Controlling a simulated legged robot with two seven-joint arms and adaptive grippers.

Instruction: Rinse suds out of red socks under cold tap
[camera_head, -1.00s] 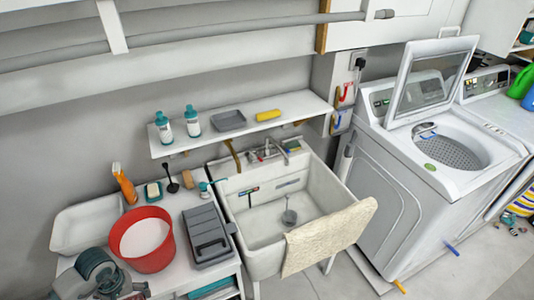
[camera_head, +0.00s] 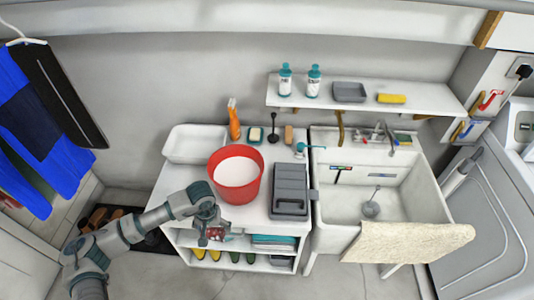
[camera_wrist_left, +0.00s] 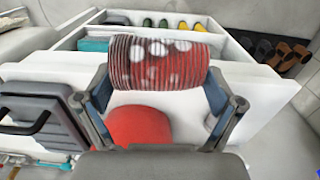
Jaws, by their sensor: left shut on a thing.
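My left gripper (camera_head: 210,230) is shut on the red socks (camera_wrist_left: 157,62), a ribbed red roll with white suds spots, in the left wrist view. In the head view the socks (camera_head: 215,235) show only as a small red patch at the fingers, in front of the counter edge and below the red bucket (camera_head: 236,180). The bucket holds whitish, sudsy water. The tap (camera_head: 382,135) is at the back of the white sink (camera_head: 340,208), to the right of the counter and well apart from the socks. No water stream can be made out. My right gripper is out of view.
A grey case (camera_head: 290,190) stands between the bucket and the sink. A beige towel (camera_head: 408,241) hangs over the sink's front rim. A white tray (camera_head: 195,144) and an orange spray bottle (camera_head: 234,122) stand behind the bucket. A wall shelf (camera_head: 440,103) overhangs the sink.

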